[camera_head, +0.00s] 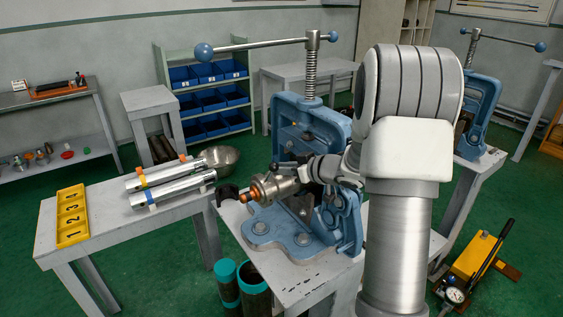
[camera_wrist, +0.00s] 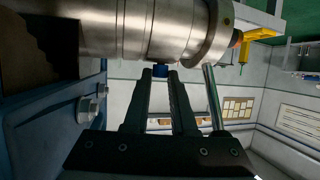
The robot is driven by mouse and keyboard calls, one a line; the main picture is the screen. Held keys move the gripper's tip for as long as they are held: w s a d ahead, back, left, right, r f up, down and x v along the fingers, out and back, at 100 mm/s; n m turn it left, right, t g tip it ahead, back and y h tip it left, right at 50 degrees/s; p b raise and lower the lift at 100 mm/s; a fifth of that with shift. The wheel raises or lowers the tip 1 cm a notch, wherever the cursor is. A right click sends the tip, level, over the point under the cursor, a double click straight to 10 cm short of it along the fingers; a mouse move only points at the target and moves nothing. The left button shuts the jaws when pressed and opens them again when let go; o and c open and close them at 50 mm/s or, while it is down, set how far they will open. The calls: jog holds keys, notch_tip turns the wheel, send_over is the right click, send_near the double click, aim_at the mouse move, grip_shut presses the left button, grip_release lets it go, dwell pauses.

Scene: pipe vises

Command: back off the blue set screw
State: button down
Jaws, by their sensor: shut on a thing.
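The blue set screw (camera_wrist: 160,70) sticks out of the side of a shiny steel cylindrical fitting (camera_wrist: 160,28) in the wrist view. My gripper (camera_wrist: 160,79) has its two dark fingertips closed on the screw's head, one on each side. In the head view the fitting (camera_head: 279,185), with a copper-orange end, is held at the blue pipe vise (camera_head: 289,112). My arm and wrist hide much of the vise there. The screw and my fingertips cannot be made out in the head view.
A bench with a yellow numbered tray (camera_head: 72,216) and silver pipes (camera_head: 165,178) stands at left. A metal bowl (camera_head: 219,158) sits beyond the pipes. A yellow pump (camera_head: 474,259) is on the floor at right.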

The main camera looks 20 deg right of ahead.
jog(key=c, duration=0.7)
grip_release()
jog(key=shift+c, duration=0.2)
jog(key=p+v, duration=0.3)
jog(key=v, duration=1.4)
jog(key=shift+s, duration=0.2)
jog(key=shift+d, duration=0.15)
